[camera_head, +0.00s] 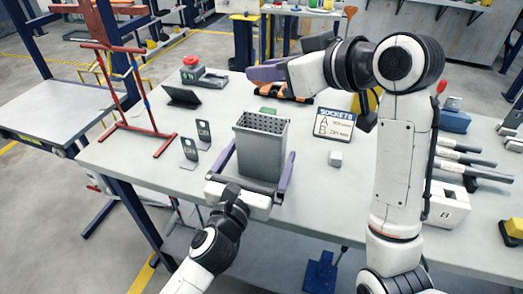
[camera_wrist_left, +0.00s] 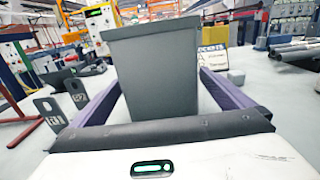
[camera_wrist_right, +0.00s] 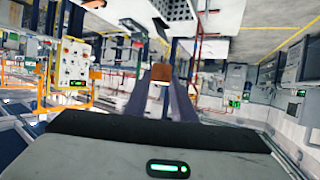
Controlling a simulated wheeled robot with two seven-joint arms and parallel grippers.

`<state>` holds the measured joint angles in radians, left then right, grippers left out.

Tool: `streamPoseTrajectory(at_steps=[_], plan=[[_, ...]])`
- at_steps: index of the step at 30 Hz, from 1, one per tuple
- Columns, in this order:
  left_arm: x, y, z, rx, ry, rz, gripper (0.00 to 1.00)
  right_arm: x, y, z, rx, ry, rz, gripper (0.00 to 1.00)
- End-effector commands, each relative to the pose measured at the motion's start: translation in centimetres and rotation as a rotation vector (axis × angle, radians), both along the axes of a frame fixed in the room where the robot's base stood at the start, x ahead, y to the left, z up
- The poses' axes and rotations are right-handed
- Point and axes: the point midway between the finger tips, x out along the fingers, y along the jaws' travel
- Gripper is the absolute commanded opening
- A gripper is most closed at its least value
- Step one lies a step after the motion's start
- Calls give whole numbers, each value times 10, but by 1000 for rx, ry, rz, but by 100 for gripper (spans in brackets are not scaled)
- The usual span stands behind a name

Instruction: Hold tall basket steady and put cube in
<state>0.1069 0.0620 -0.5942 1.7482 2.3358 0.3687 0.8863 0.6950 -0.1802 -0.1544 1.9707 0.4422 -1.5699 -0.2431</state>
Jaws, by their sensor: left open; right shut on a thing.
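The tall grey basket (camera_head: 262,150) stands upright on the table, its perforated top facing up; it also fills the middle of the left wrist view (camera_wrist_left: 155,75). My left gripper (camera_head: 255,165) is open, with one purple finger on each side of the basket; whether they touch it I cannot tell. My right gripper (camera_head: 258,73) is raised beyond the basket, pointing left. In the right wrist view its fingers are shut on a small brown cube (camera_wrist_right: 160,75). The head view does not clearly show this cube. A white cube (camera_head: 335,158) lies on the table, right of the basket.
Two dark label plates (camera_head: 204,134) stand left of the basket, near a red stand (camera_head: 125,85). A "SOCKETS" sign (camera_head: 335,125) stands behind the white cube. Handled tools (camera_head: 470,165) lie at the right. An orange-and-black item (camera_head: 292,93) lies behind the basket.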

Motion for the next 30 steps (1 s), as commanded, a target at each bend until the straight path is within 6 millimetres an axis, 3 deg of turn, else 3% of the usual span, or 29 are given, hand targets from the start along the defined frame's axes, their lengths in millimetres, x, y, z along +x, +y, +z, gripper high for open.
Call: streamPoseTrajectory(at_steps=[6, 14, 15, 23, 30], plan=[[15, -5, 0, 0, 0, 0, 100, 0, 0, 1, 1, -3, 0, 0], [16, -6, 0, 0, 0, 0, 100, 0, 0, 1, 1, -3, 0, 0], [16, -5, 0, 0, 0, 0, 98, 0, 0, 1, 1, -3, 0, 0], [16, -5, 0, 0, 0, 0, 55, 0, 0, 1, 1, -3, 0, 0], [16, -5, 0, 0, 0, 0, 55, 0, 0, 1, 1, -3, 0, 0]])
